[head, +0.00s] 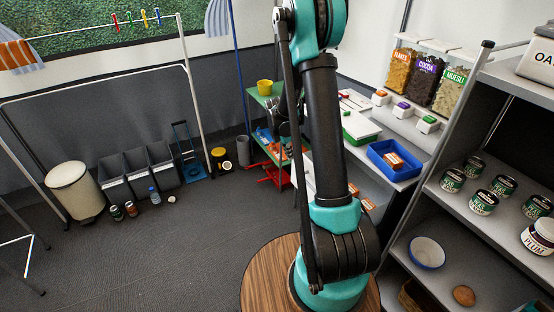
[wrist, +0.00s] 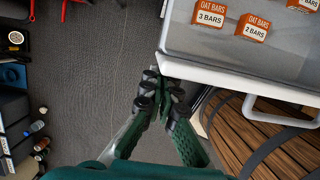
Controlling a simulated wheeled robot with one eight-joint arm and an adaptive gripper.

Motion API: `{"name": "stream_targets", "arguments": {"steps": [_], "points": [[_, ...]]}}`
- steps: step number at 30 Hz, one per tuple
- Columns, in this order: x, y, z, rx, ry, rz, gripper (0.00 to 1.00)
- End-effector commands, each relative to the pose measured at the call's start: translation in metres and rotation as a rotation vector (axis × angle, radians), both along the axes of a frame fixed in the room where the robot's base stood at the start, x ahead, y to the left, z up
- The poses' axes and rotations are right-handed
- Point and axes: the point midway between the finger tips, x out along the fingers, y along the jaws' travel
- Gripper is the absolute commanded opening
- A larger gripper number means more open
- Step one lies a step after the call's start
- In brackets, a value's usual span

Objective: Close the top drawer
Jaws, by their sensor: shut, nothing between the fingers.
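An open drawer (wrist: 205,47) with pale grey walls shows at the upper right of the wrist view. Orange and white oat bar boxes (wrist: 252,27) lie in it. A white bar handle (wrist: 268,115) runs along its front. I cannot tell from this view whether it is the top one. My gripper (wrist: 163,92) is shut and empty, with its fingertips by the drawer's near left corner; touching or just apart is unclear. In the head view my arm hides most of the drawer, and orange boxes (head: 368,204) show just right of the arm.
A blue tray (head: 393,160) sits on the counter. A green shelf rack (head: 265,98) stands behind my arm. Bins (head: 136,170) line the back wall. The floor at left is mostly clear.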

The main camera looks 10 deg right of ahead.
Motion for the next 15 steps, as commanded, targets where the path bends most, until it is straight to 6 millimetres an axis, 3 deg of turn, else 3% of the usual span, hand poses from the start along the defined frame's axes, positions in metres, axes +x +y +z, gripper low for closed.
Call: {"name": "stream_targets", "arguments": {"steps": [1, 6, 15], "points": [[0.005, -0.016, 0.000, 0.000, -0.001, -0.007, 0.00], [0.019, -0.061, 0.000, 0.000, 0.000, -0.006, 0.00], [0.041, -0.126, 0.000, 0.000, 0.001, -0.004, 0.00]]}}
